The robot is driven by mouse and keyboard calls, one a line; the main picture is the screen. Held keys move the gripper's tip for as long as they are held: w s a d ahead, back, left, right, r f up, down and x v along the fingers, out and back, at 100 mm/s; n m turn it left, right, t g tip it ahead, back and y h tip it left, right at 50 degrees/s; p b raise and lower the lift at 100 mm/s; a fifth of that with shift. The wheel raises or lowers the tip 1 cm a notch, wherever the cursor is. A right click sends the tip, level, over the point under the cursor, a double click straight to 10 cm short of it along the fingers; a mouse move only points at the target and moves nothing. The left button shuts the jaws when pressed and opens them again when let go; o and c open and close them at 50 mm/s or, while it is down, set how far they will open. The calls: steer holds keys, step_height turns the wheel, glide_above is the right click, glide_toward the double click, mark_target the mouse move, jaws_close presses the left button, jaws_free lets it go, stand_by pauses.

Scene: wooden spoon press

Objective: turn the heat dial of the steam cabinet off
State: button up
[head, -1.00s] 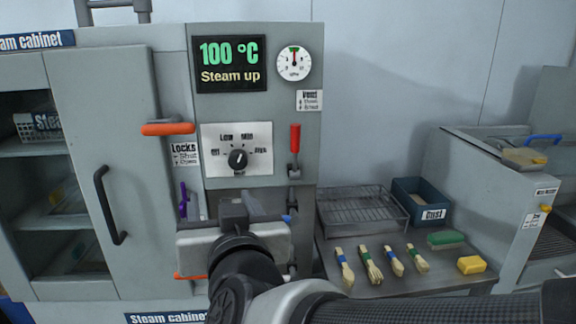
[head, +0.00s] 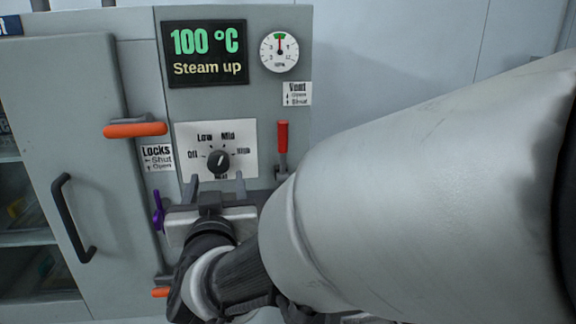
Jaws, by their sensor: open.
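The heat dial (head: 218,161) is a black knob on a white plate (head: 248,139) on the front of the grey steam cabinet (head: 140,75). The plate reads Off at the left, Low and Mid along the top, and High at the right. The knob's mark seems to point up and slightly right, nearer Mid; it is small to read. My gripper (head: 215,186) is open and empty just below the knob. Its two fingers point up, one to each side of the knob's lower edge. I cannot tell whether they touch the plate.
A display (head: 205,54) reads 100 °C, Steam up. A gauge (head: 279,51) and red vent lever (head: 282,148) are to the right. Orange lock handles, the upper one (head: 135,130) in clear sight, and a purple lever (head: 158,211) are left. My arm hides the right side.

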mark_target(218, 166)
steer(key=x, duration=0.7)
steer(key=c, duration=1.1)
